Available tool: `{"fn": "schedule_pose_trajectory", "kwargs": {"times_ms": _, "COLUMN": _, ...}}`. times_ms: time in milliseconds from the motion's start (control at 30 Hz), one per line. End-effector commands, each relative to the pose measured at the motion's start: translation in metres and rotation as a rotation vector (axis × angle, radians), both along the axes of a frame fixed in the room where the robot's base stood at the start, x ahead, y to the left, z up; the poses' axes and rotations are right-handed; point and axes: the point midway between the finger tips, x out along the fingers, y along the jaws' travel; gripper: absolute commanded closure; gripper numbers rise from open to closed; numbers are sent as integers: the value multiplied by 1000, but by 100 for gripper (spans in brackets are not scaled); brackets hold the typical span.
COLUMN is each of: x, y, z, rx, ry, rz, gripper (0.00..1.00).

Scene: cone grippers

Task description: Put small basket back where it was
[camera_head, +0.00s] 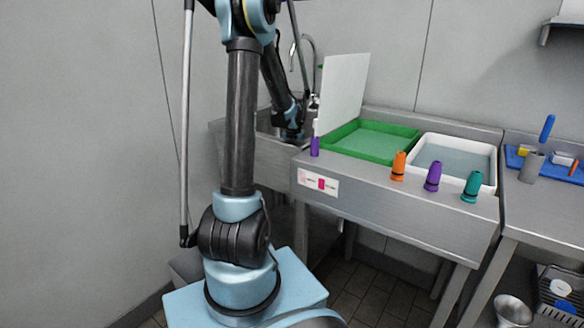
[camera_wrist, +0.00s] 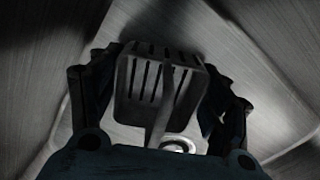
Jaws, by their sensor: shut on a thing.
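The small basket (camera_wrist: 158,82) shows in the wrist view as a grey, slotted, box-like basket with a thin bar running from it toward the camera. My gripper (camera_wrist: 162,62) has its dark fingers on both sides of the basket and is shut on it. Below it is the metal sink basin (camera_wrist: 255,45), with a round drain (camera_wrist: 178,145) partly behind the basket's bar. Contact between basket and basin floor cannot be told. In the head view my gripper (camera_head: 291,134) is low at the sink (camera_head: 268,152), and the basket is hidden there.
A faucet (camera_head: 303,50) rises behind the sink. An upright white board (camera_head: 341,92) and a purple cone (camera_head: 315,146) stand close to its right. Further right are a green tray (camera_head: 345,152), a white tub (camera_head: 490,184), and orange (camera_head: 398,166), purple (camera_head: 433,176) and teal (camera_head: 472,187) cones.

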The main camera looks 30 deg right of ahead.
Motion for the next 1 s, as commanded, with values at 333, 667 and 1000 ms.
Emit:
{"fn": "schedule_pose_trajectory", "kwargs": {"times_ms": 333, "x": 0, "y": 0, "z": -1, "rx": 0, "ry": 0, "rz": 0, "gripper": 16}}
{"fn": "schedule_pose_trajectory", "kwargs": {"times_ms": 667, "x": 0, "y": 0, "z": -1, "rx": 0, "ry": 0, "rz": 0, "gripper": 9}}
{"fn": "schedule_pose_trajectory", "kwargs": {"times_ms": 1000, "x": 0, "y": 0, "z": 19, "rx": 0, "ry": 0, "rz": 0, "gripper": 9}}
